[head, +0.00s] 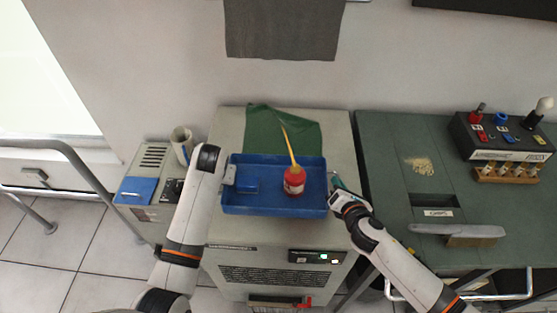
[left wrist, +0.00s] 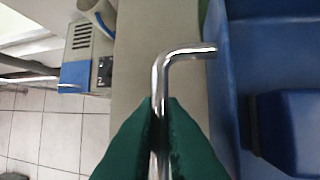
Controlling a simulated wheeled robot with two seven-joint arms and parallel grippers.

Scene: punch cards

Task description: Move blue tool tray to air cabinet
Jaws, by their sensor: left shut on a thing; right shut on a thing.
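The blue tool tray (head: 270,208) is level over the top of the beige cabinet (head: 225,130) in the head view; I cannot tell whether it touches. A red oil can (head: 294,181) with a yellow spout and a small blue box (head: 246,186) are in it. My left gripper (head: 229,174) is at the tray's left side. In the left wrist view its green fingers (left wrist: 160,125) are shut on a bent metal handle (left wrist: 185,52) beside the tray wall (left wrist: 222,90). My right gripper (head: 338,188) is at the tray's right side, shut on its handle, which is mostly hidden.
A green cloth (head: 262,130) lies behind the tray. A green bench (head: 385,150) with a switch box (head: 500,137) stands to the right. A small grey unit (head: 150,157) and a metal rail (head: 75,160) are at the left. A grey cloth (head: 283,30) hangs on the wall.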

